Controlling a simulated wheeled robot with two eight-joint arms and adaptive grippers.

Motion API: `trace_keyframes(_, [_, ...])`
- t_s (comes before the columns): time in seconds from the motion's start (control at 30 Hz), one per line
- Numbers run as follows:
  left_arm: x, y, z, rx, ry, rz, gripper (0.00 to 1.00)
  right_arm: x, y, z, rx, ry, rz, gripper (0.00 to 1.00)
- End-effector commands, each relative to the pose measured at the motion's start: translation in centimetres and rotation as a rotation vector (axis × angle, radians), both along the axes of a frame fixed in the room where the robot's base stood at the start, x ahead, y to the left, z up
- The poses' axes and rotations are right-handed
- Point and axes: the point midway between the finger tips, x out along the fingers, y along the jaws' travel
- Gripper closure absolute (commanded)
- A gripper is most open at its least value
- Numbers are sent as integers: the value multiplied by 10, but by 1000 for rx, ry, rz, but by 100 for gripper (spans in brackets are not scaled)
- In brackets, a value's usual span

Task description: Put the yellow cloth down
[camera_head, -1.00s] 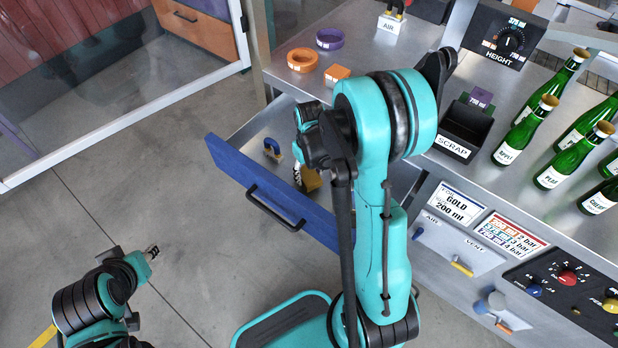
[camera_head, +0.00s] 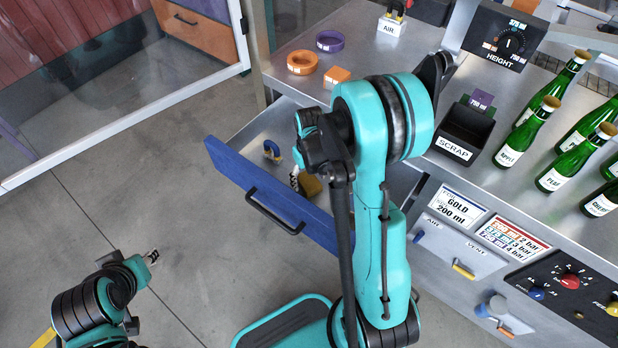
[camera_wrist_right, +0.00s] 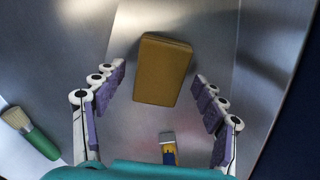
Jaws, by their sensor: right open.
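The yellow cloth (camera_head: 312,186), a folded brownish-yellow block, lies in the open blue-fronted drawer (camera_head: 232,172). In the right wrist view the cloth (camera_wrist_right: 163,70) lies on the drawer's grey metal floor, between and beyond my right fingertips. My right gripper (camera_wrist_right: 160,80) is open, with purple pads spread on both sides and clear gaps to the cloth. In the head view my right arm hides part of the drawer, and the fingers are hard to make out. My left gripper (camera_head: 151,257) is low at the left, away from the drawer; its finger opening is unclear.
A green-handled brush (camera_wrist_right: 30,132) and a small silver-tipped item (camera_wrist_right: 168,148) lie near the cloth. A blue clip-like item (camera_head: 272,150) is in the drawer. The scrap bin (camera_head: 464,130) and several green bottles (camera_head: 528,132) stand on the bench.

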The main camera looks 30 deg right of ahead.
Motion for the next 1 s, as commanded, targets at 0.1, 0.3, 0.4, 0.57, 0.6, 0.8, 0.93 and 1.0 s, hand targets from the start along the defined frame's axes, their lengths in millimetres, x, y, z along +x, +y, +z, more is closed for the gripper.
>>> trace_keyframes(0.1, [0, 0, 12, 0, 0, 0, 66, 0, 0, 24, 0, 0, 0, 29])
trace_keyframes(0.3, [0, 0, 31, 0, 0, 0, 66, 0, -1, 71, 0, 0, 0, 29])
trace_keyframes(0.4, [0, 0, 38, 0, 0, 0, 66, 0, -1, 91, 0, 0, 0, 29])
trace_keyframes(0.57, [0, 0, 44, 0, 0, 0, 66, 0, -1, 111, 0, 0, 0, 29])
trace_keyframes(0.6, [0, 0, 45, 0, 0, 0, 66, 0, -1, 114, 0, 0, 0, 29])
trace_keyframes(0.8, [0, 0, 46, 0, 0, 0, 66, -8, 11, 139, -13, -53, 3, 29])
trace_keyframes(0.93, [0, 0, 45, 0, 0, 0, 66, -25, 34, 172, -32, -157, 3, 29])
trace_keyframes(1.0, [0, 0, 45, 0, 0, 0, 66, -37, 47, 189, -40, -226, 3, 29])
